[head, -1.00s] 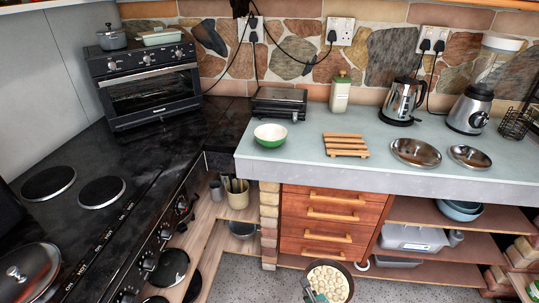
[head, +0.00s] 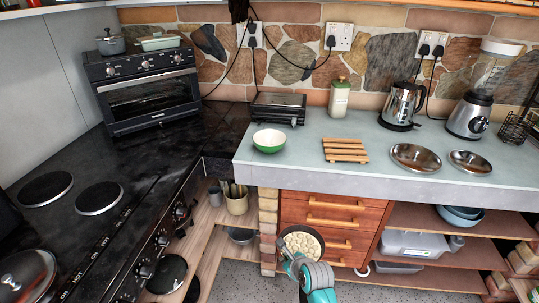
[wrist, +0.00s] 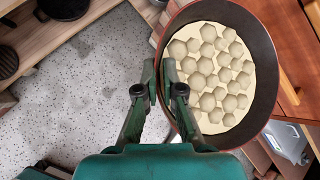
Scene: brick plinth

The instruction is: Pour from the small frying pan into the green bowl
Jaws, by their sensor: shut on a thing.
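The small frying pan (head: 301,243) is held in front of the wooden drawers, below the worktop edge. In the wrist view the pan (wrist: 269,90) is dark, with many pale rounded pieces lying in a cream layer inside it. My gripper (wrist: 167,82) is shut at the pan's left side, where its handle would be; the handle itself is hidden between the fingers. In the head view my gripper (head: 292,262) is just below the pan. The green bowl (head: 269,141), white inside, stands upright on the worktop near its left front corner, above and left of the pan. It looks empty.
A wooden slatted trivet (head: 345,150) lies right of the bowl, with metal dishes (head: 416,157) farther right. A black grill (head: 277,107) stands behind the bowl. The worktop's front edge (head: 340,186) lies between pan and bowl.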

